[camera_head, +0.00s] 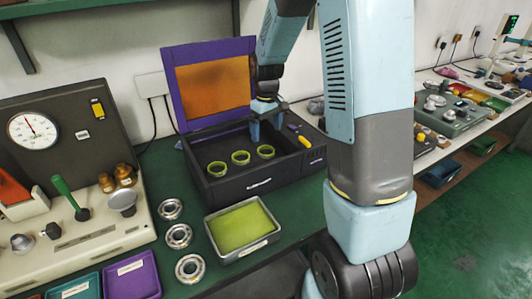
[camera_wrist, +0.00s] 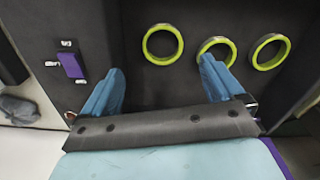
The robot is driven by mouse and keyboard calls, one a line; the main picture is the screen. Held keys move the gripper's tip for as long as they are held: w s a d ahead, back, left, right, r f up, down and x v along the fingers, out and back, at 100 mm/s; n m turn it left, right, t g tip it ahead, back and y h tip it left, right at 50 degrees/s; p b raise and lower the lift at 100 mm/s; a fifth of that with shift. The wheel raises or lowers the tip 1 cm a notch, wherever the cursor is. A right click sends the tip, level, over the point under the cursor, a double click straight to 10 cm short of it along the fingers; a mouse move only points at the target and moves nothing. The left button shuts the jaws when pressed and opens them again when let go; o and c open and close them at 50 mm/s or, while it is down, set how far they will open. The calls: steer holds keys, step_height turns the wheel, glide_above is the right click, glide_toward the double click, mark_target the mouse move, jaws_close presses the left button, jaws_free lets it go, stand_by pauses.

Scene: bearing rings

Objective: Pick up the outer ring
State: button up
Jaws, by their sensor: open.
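Three yellow-green rings lie in a row in the open black box with a purple-edged lid. In the head view they are the left ring (camera_head: 217,174), the middle ring (camera_head: 240,162) and the right ring (camera_head: 265,156). They also show in the wrist view as left (camera_wrist: 146,45), middle (camera_wrist: 233,50) and right (camera_wrist: 288,50) rings. Which one is the outer ring I cannot tell. My gripper (camera_head: 268,129) is above the box, behind the right ring. In the wrist view my gripper (camera_wrist: 160,64) is open and empty; one fingertip overlaps the middle ring's view.
The black box (camera_head: 262,185) has raised walls and an upright lid (camera_head: 212,85). Silver bearings (camera_head: 179,244) stand left of a tray with a yellow-green pad (camera_head: 240,228). A gauge machine (camera_head: 90,240) and a purple bin (camera_head: 132,280) are at left.

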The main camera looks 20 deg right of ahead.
mark_target(266, 150)
steer(key=shift+s+a+f, duration=0.1)
steer(key=shift+f, duration=1.7)
steer(key=shift+s+a+f, duration=0.1)
steer(key=shift+f, duration=1.7)
steer(key=c, duration=1.2)
steer(key=shift+r, duration=0.1)
